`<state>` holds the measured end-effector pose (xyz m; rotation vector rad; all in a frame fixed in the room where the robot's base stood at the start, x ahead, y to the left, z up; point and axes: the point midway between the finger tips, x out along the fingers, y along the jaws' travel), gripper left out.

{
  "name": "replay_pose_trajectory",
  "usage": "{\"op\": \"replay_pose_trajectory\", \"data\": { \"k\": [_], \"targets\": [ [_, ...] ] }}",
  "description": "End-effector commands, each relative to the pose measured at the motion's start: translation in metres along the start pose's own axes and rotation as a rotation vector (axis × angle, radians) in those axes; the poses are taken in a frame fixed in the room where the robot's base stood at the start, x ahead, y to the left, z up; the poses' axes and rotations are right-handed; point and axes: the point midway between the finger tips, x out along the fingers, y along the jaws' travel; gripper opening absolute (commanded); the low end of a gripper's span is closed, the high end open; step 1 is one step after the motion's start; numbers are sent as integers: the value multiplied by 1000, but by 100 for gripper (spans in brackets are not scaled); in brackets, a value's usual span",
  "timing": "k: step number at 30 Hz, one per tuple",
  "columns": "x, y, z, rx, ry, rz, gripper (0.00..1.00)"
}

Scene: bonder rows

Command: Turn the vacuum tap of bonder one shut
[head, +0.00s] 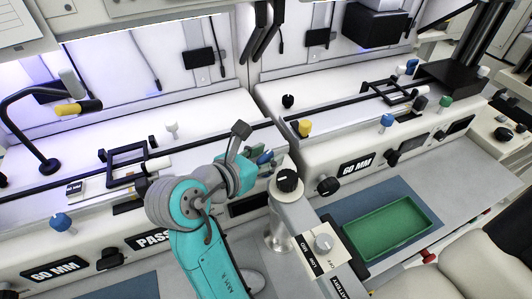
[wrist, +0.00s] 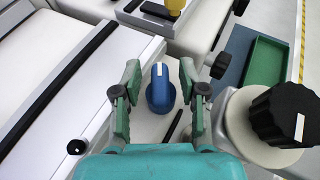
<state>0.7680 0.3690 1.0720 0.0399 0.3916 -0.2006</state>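A blue tap (wrist: 160,88) with a white line on its top stands between the fingers of my gripper (wrist: 160,76) in the wrist view. The line points toward the top of that picture. The fingers are apart, one on each side, with a visible gap to the tap. In the head view my gripper (head: 252,150) is over the front of the machine row, and part of a blue tap (head: 265,158) shows beside it. I see no label naming bonder one or the vacuum tap.
A large black knob (wrist: 286,115) on a light post stands close right of my gripper; the post also carries a grey knob (head: 323,242). A green tray (head: 388,229) lies on a blue mat at right. Other blue knobs (head: 60,222) and a yellow knob (head: 305,128) sit along the row.

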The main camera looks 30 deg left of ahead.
Motion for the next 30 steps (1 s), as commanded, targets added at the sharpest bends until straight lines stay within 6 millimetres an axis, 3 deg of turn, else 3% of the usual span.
{"op": "replay_pose_trajectory", "data": {
  "k": [1, 4, 5, 12, 24, 30],
  "targets": [
    [0, 0, 0, 0, 0, 0, 26],
    [0, 0, 0, 0, 0, 0, 1],
    [0, 0, 0, 0, 0, 0, 0],
    [0, 1, 0, 9, 1, -26, 0],
    [0, 1, 0, 138, 2, -337, 0],
    [0, 0, 0, 156, 0, -377, 0]
  ]
}}
